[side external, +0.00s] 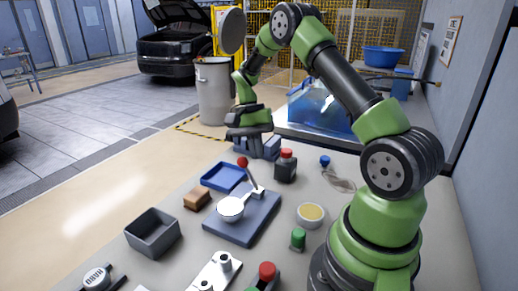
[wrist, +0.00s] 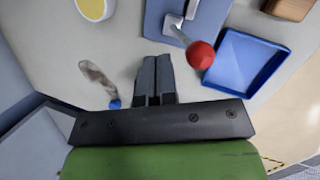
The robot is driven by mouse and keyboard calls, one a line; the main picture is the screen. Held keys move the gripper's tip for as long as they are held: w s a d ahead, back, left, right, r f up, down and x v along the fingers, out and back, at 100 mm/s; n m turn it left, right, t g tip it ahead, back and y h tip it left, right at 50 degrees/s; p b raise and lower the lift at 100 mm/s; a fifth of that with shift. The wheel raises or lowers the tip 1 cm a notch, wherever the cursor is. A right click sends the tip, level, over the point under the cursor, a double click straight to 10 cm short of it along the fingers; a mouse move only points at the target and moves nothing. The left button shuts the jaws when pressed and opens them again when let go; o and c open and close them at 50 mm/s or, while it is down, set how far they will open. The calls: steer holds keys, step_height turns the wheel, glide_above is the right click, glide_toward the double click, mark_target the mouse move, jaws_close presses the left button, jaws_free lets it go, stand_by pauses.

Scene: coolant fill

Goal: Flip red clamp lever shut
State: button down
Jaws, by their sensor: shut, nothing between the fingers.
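The red clamp lever has a red ball knob (side external: 243,162) on a thin metal arm. The arm rises at a tilt from a small light bracket (side external: 258,191) on a blue-grey plate (side external: 250,222). The knob (wrist: 201,55) also shows in the wrist view, right of my fingers. A white round cup-like part (side external: 231,208) sits on the plate near the bracket. My gripper (side external: 257,146) is above the far part of the table, behind the lever. Its fingers (wrist: 156,62) are together and empty, apart from the knob.
A blue tray (side external: 223,177) lies beside the lever, with a brown block (side external: 197,199) near it. A dark red-capped bottle (side external: 286,168) stands close to my gripper. A yellow-filled bowl (side external: 311,214), a green-capped item (side external: 298,239) and a grey bin (side external: 153,233) are around the plate.

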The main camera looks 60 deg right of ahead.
steer(key=shift+s, duration=0.15)
steer(key=w+d+v, duration=0.1)
steer(key=d+v, duration=0.1)
steer(key=v, duration=1)
steer(key=shift+f, duration=0.3)
steer(key=shift+a+r, duration=0.1)
stand_by(0.5)
